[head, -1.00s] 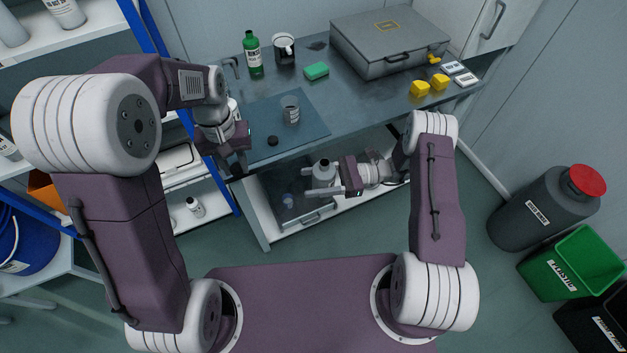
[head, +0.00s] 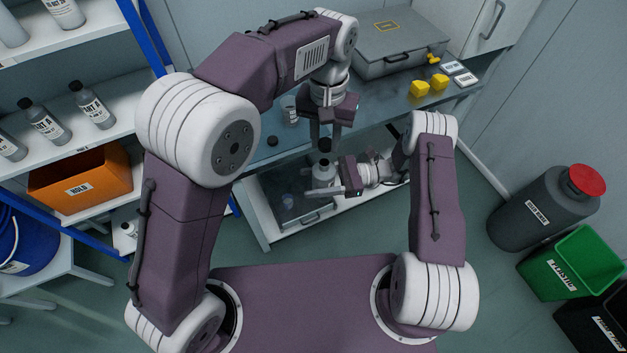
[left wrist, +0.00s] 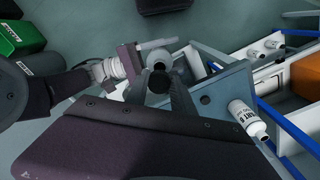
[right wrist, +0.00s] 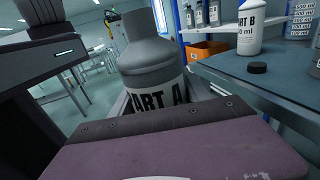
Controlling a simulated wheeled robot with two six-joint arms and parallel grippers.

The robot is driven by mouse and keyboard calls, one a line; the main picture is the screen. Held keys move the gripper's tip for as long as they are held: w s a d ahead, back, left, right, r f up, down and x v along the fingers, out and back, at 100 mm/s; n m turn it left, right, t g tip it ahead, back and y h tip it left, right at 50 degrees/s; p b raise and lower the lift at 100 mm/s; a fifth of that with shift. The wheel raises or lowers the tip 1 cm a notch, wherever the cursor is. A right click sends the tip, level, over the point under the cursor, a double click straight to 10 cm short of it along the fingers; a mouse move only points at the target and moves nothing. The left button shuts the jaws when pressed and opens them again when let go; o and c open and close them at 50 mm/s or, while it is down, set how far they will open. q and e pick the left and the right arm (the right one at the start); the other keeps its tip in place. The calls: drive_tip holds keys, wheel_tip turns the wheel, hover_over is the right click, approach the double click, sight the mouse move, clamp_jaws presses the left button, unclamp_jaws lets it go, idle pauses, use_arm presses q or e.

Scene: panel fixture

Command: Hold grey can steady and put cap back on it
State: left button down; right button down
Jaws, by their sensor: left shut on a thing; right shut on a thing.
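The grey can (head: 323,174), labelled with letters ending "ART A" in the right wrist view (right wrist: 155,70), is upright beyond the bench's front edge. My right gripper (head: 334,189) is shut around its body. My left gripper (head: 325,140) points down over it, shut on a black cap (head: 325,146). In the left wrist view the held cap (left wrist: 157,84) overlaps the can's top (left wrist: 159,62).
Another black cap (head: 272,141) lies on the bench, with a white PART B bottle (right wrist: 247,30) near it. A grey case (head: 395,45) and yellow pieces (head: 430,86) are at the bench's back right. Shelves with bottles and an orange bin (head: 85,182) stand at left.

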sight(324, 164)
use_arm(q)
drive_tip(key=shift+f, duration=0.1)
drive_tip(key=shift+f, duration=1.9)
drive_tip(key=shift+f, duration=0.9)
drive_tip(key=shift+f, duration=0.55)
